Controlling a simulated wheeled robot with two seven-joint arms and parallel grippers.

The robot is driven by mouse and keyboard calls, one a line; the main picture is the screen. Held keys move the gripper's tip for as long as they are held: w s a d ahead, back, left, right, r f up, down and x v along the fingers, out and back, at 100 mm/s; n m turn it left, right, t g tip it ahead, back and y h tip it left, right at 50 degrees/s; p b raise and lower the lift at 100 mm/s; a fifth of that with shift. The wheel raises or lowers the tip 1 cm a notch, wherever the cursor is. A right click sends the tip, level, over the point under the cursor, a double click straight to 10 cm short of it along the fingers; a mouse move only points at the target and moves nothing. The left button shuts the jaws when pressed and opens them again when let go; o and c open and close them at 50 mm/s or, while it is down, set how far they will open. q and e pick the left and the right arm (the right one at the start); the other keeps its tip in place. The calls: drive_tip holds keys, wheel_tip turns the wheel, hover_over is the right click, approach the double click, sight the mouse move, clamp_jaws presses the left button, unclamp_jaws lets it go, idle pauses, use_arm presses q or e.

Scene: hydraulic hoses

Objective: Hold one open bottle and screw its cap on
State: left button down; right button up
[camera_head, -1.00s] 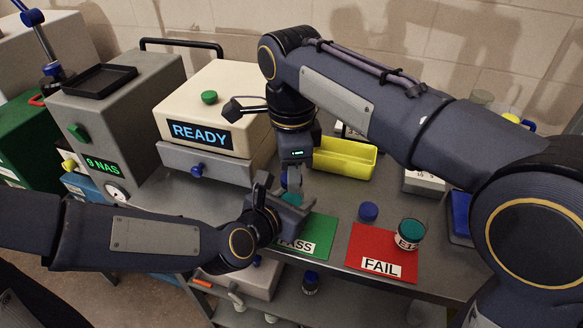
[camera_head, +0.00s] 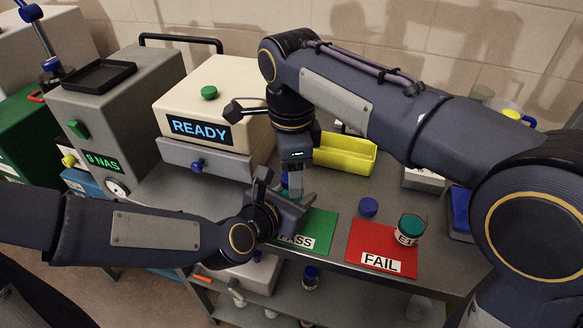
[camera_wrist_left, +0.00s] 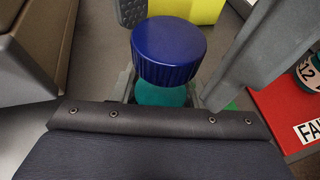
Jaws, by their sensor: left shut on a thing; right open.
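My left gripper (camera_head: 284,204) is shut on a bottle of teal liquid (camera_wrist_left: 160,95), above the table by the green PASS mat (camera_head: 318,232). A dark blue ribbed cap (camera_wrist_left: 168,50) sits on top of this bottle in the left wrist view. Whether its thread is engaged cannot be seen. My right gripper (camera_head: 292,176) points down from above at the held bottle and is open; its fingers are small and partly hidden in the head view. A second bottle with teal liquid (camera_head: 411,228) stands uncapped on the red FAIL mat (camera_head: 372,260). A loose blue cap (camera_head: 368,207) lies between the mats.
A yellow bin (camera_head: 345,156) stands behind the grippers. The cream machine reading READY (camera_head: 215,105) is at the back left, with a grey machine (camera_head: 120,110) beside it. A blue tray (camera_head: 461,213) is at the right. Several bottles stand on the shelf below.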

drive_tip(key=shift+r, duration=2.25)
drive_tip(key=shift+c, duration=0.3)
